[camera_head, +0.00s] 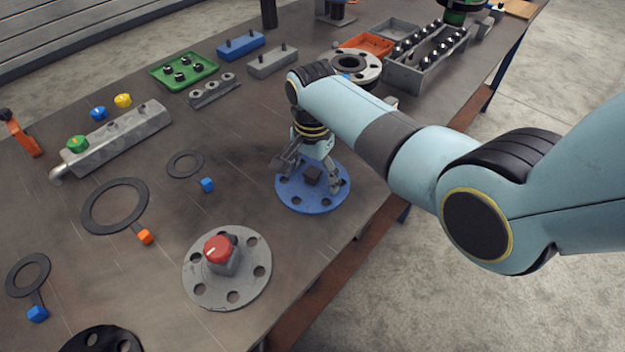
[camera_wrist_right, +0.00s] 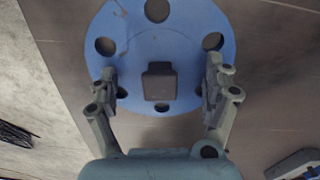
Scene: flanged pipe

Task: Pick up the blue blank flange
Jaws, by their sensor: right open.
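The blue blank flange (camera_head: 318,200) is a flat round disc with bolt holes. It lies on the table near the front edge and has a dark square knob (camera_head: 312,174) at its middle. In the right wrist view the flange (camera_wrist_right: 183,41) fills the upper middle, with its knob (camera_wrist_right: 159,82) facing me. My right gripper (camera_head: 308,178) is directly over the flange and points down. Its fingers (camera_wrist_right: 160,84) are open, one on each side of the knob with a gap to both. My left gripper is not in these views.
A grey flange with a red knob (camera_head: 217,250) lies to the left, nearer the front. Black ring gaskets (camera_head: 115,206) with coloured tags lie further left. A pipe flange (camera_head: 355,67) and a grey bolt tray (camera_head: 405,78) are behind. The table's right edge (camera_head: 385,205) is close to the blue flange.

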